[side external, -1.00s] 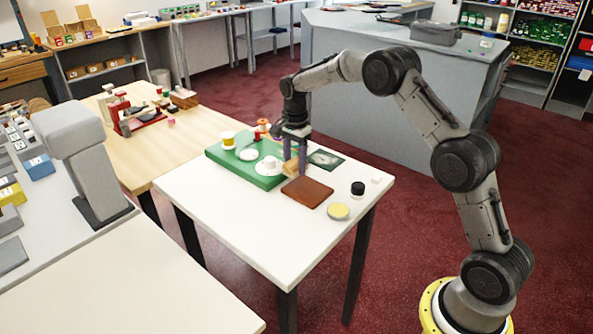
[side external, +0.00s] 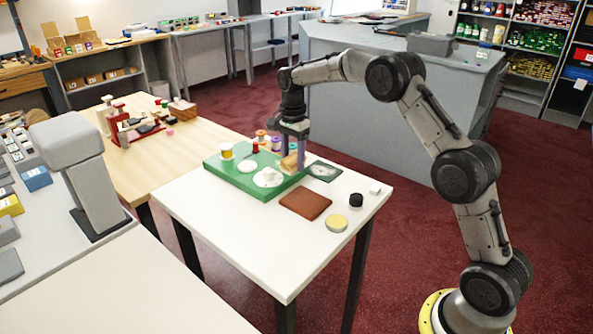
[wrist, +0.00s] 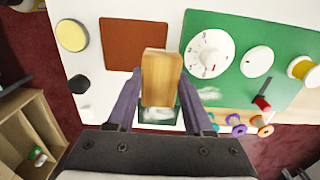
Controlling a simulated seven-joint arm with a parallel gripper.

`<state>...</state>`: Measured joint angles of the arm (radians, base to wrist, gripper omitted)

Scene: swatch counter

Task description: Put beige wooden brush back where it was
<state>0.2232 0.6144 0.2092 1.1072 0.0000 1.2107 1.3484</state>
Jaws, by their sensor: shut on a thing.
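The beige wooden brush (wrist: 161,78) is a plain block between the fingers of my gripper (wrist: 160,88) in the wrist view. My gripper is shut on it. In the side view the brush (side external: 290,163) is partly hidden by my gripper (side external: 291,158). It appears held above the right end of the green board (side external: 222,170), near the dark patterned card (side external: 323,171). In the wrist view the brush overlaps the gap between the brown pad (wrist: 136,43) and the green board (wrist: 229,22), and covers part of the card. Its bristles are not visible.
A yellow-topped round tin (side external: 336,222) and a black jar (side external: 356,200) are near the right table edge. The table front is clear.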

